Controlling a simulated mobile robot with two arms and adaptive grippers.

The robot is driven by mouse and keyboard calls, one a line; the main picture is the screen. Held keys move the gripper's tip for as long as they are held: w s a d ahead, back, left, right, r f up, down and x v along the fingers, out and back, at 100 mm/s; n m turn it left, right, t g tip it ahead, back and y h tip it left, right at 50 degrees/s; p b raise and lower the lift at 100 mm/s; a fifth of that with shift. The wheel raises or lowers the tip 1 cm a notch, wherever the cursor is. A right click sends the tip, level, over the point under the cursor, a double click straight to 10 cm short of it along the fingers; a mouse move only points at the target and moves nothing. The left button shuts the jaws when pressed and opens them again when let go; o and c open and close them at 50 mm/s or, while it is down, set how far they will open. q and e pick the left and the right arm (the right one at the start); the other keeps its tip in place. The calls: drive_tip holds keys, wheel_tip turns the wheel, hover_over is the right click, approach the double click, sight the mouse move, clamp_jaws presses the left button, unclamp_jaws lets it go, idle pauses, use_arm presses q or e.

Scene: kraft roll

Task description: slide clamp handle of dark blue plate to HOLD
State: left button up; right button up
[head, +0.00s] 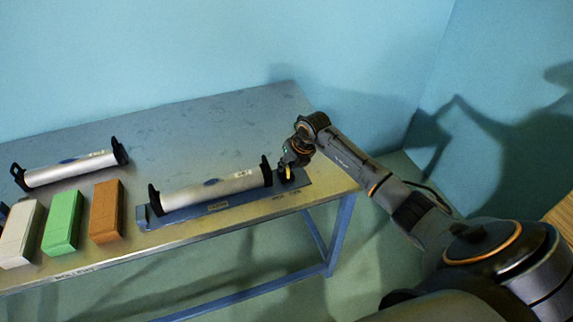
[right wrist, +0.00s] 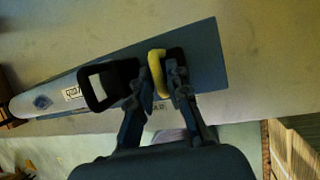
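The dark blue plate (head: 222,209) lies along the front right part of the table, with a pale roll (head: 215,189) held between two black end brackets on it. In the right wrist view the plate (right wrist: 205,62) runs diagonally past a black bracket (right wrist: 106,84). The yellow clamp handle (right wrist: 157,74) stands near the plate's right end. It shows as a small yellow spot in the head view (head: 288,173). My right gripper (right wrist: 159,82) has its fingers closed in on both sides of the handle, seemingly touching it. The handle's lower part is partly hidden. My left gripper is out of view.
A second pale roll (head: 70,169) with black brackets lies at the back left. White (head: 20,235), green (head: 63,222) and brown (head: 105,211) blocks stand at the front left. The table (head: 215,125) is clear behind the dark blue plate.

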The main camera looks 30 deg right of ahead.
sight(271, 170)
drive_tip(key=shift+w+f, duration=0.1)
drive_tip(key=shift+f, duration=0.15)
clamp_jaws()
drive_tip(key=shift+a, duration=0.35)
drive_tip(key=shift+w+a, duration=0.2)
drive_tip(key=shift+a, duration=0.55)
drive_tip(key=shift+w+a, duration=0.15)
drive_tip(key=shift+a, duration=0.55)
drive_tip(key=shift+w+a, duration=0.2)
drive_tip(key=shift+a, duration=0.55)
drive_tip(key=shift+o, duration=2)
unclamp_jaws()
